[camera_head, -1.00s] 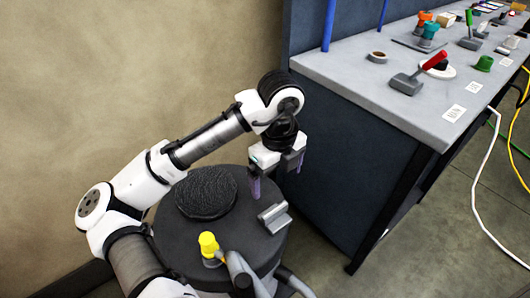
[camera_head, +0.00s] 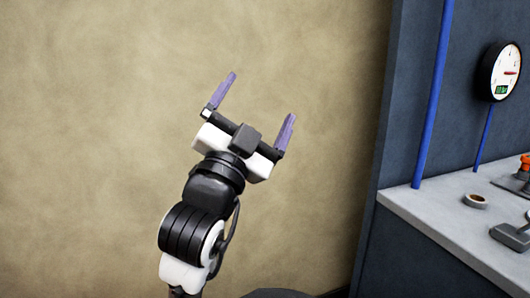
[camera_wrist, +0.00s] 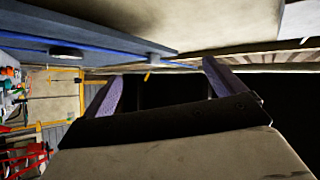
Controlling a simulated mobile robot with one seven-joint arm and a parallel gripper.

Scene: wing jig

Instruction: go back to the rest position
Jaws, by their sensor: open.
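My gripper (camera_head: 256,106) is raised in front of the tan wall in the head view, pointing up. Its two purple fingers are spread wide with nothing between them. In the wrist view the fingers (camera_wrist: 160,88) also stand apart at either side, with no object held between them.
A grey bench top (camera_head: 440,225) with a small brown ring (camera_head: 475,201) stands at the right. Blue pipes (camera_head: 434,95) and a round dial gauge (camera_head: 500,71) are on the dark panel (camera_head: 400,120) behind it. The space around my gripper before the wall is clear.

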